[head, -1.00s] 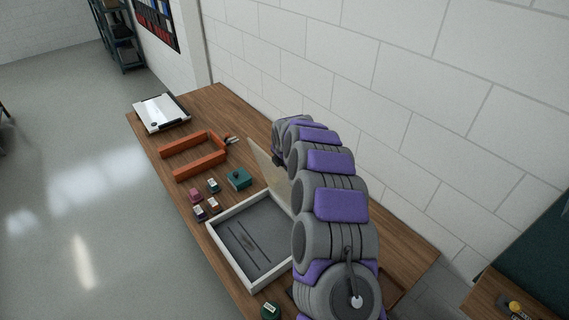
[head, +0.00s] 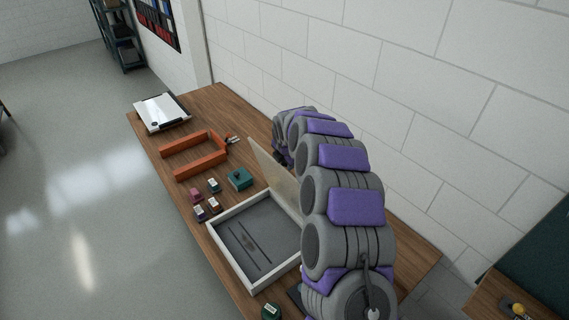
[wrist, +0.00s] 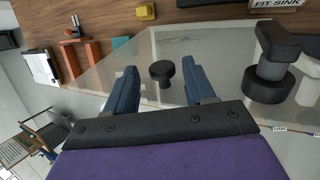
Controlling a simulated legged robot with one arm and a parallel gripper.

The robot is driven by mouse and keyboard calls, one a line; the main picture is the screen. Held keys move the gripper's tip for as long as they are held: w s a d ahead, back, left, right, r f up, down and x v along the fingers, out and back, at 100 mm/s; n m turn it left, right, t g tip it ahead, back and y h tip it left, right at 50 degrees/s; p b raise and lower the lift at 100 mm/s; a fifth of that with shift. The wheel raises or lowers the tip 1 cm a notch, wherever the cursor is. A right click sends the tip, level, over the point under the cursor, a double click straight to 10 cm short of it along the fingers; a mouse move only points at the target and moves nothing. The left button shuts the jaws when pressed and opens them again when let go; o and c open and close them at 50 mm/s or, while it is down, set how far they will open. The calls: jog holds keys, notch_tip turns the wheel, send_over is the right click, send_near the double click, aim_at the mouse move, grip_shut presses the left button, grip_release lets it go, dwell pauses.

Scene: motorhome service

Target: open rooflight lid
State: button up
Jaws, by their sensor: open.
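The rooflight is a white-rimmed frame (head: 228,262) with a dark grey inside, lying on the wooden bench. Its pale, see-through lid (head: 277,172) stands raised along the frame's wall side, steeply tilted. In the wrist view the lid (wrist: 215,48) fills the space beyond my fingers, and a round black knob (wrist: 162,72) shows between them. My gripper (wrist: 162,85) is open, with a blue finger on either side of the knob in the picture. I cannot tell whether it touches anything. In the head view my arm and the lid hide the gripper.
An orange U-shaped holder (head: 200,164), a teal block (head: 240,178) and several small coloured blocks (head: 195,195) lie left of the frame. A white panel (head: 162,112) lies at the bench's far end. A black fitting (wrist: 268,75) stands right of my fingers. The block wall runs close behind.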

jog(key=b+v, duration=0.2)
jog(key=v, duration=1.1)
jog(key=shift+s+r, duration=0.2)
jog(key=shift+r, duration=0.15)
jog(key=shift+a, duration=0.1)
jog(key=shift+f, duration=0.1)
